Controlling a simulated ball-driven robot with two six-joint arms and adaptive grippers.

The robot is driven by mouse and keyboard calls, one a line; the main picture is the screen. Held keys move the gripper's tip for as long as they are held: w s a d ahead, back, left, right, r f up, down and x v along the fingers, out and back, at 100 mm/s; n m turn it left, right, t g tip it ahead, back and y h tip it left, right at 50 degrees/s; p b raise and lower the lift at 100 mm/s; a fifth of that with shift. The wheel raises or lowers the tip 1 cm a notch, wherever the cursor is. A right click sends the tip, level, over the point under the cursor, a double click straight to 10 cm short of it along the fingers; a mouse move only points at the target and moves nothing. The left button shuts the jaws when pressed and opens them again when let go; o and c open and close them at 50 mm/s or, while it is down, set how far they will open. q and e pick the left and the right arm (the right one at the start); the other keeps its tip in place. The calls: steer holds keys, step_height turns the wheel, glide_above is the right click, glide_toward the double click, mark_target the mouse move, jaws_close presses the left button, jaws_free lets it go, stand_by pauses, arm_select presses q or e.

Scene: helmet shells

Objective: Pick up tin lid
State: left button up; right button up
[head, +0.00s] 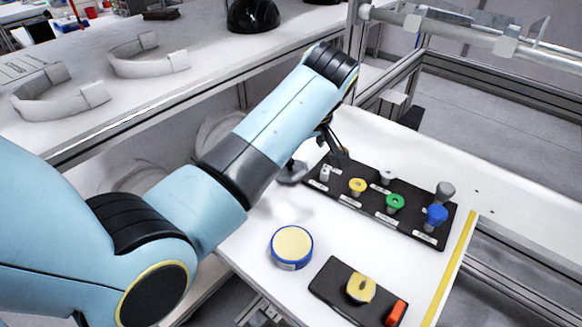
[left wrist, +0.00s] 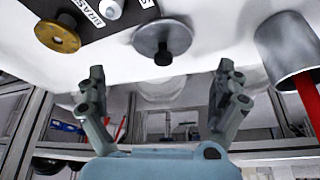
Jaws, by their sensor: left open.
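A grey round lid with a dark knob, which looks like the tin lid (head: 291,176), lies on the white table beside the left end of the black rack. It also shows in the left wrist view (left wrist: 150,38), with its knob facing the camera. A round blue-rimmed tin with a pale yellow top (head: 292,243) stands nearer the front. My left gripper (left wrist: 160,74) is open and empty, its fingers spread on either side below the lid in the picture, apart from it. In the head view the gripper (head: 331,143) is partly hidden by my arm. My right gripper is not in view.
The black rack (head: 372,207) holds yellow, green, blue and grey knobbed pieces. A black block (head: 335,290) with a yellow ring and red piece is in front. A grey cylinder with a red part (left wrist: 285,45) is close to the right finger. Helmet shells lie on the back shelf.

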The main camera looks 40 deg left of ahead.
mark_target(290, 165)
arm_select(q)
steer(key=x, duration=0.4)
steer(key=shift+a+f, duration=0.2)
steer(key=shift+f, duration=0.05)
steer(key=c, duration=1.1)
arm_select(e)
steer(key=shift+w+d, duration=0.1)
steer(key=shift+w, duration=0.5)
arm_select(q)
steer(key=shift+r, duration=0.1)
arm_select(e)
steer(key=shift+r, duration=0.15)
